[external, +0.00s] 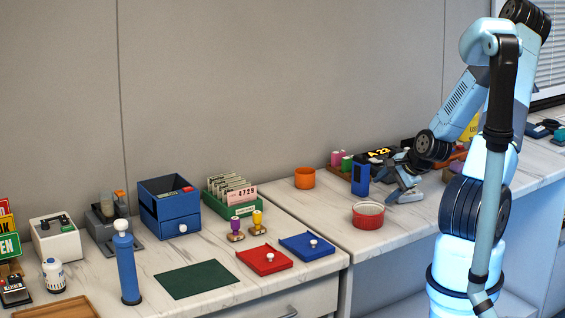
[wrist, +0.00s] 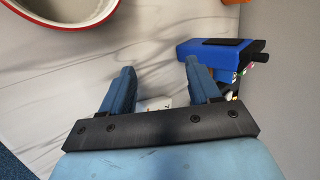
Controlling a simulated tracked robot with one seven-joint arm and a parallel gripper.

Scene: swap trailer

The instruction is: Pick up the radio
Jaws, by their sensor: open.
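The radio (external: 360,178) is a small blue upright box with a dark top, standing on the right counter in front of a tray of small items. In the wrist view the radio (wrist: 208,51) lies to the upper right, with a black panel and a black knob or stub at its right end. My gripper (external: 405,188) is just to the right of the radio in the external view, low over the counter. In the wrist view my gripper (wrist: 160,67) has its two blue fingers apart, with bare counter between the tips. The radio is outside the fingers, close to the right one.
A red round dish (external: 368,215) stands in front of the radio, and an orange cup (external: 305,178) to its left. A tray with colourful blocks and a display (external: 381,153) is behind. A small pale item (wrist: 155,103) shows between the finger bases. The counter between dish and radio is clear.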

